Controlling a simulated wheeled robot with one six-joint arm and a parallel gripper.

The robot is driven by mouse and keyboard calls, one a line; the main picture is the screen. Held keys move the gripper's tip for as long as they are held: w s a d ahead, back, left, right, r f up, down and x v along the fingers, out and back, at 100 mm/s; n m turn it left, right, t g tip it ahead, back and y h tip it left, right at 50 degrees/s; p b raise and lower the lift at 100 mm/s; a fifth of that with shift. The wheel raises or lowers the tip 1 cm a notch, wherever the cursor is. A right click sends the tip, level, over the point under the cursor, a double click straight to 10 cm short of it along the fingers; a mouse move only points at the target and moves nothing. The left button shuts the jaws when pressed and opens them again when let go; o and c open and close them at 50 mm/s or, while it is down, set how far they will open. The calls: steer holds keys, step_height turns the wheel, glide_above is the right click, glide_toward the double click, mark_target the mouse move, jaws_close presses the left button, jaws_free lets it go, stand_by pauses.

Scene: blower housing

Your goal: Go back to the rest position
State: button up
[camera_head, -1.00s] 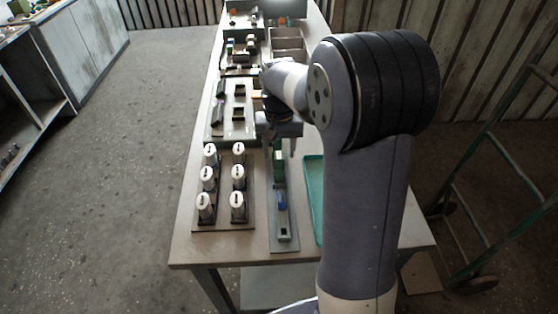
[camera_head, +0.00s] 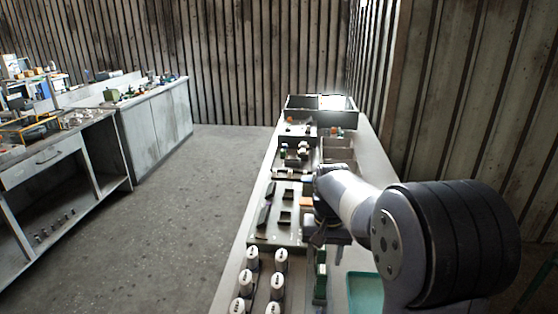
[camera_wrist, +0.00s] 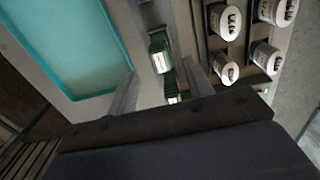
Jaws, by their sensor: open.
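My gripper (camera_head: 327,244) hangs over the long workbench at the right of the head view, partly hidden by my own arm. In the wrist view its two fingers (camera_wrist: 160,88) stand apart with nothing held between them. A green block with a pale label (camera_wrist: 160,52) lies beyond the fingertips in the wrist view, apart from them as far as I can tell. The same narrow strip with green parts (camera_head: 320,275) shows below the gripper in the head view.
White-capped cylinders (camera_head: 281,262) stand in a rack left of the strip. A teal tray (camera_head: 364,292) lies on its right; it fills the upper left of the wrist view (camera_wrist: 70,45). Grey bins (camera_head: 336,148) stand farther back. Open floor (camera_head: 205,190) lies left of the bench.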

mark_target(323, 269)
step_height(323, 269, down, 8)
steer(key=shift+f+p, duration=0.1)
steer(key=shift+p, duration=0.35)
steer(key=shift+r, duration=0.45)
steer(key=shift+f, duration=0.15)
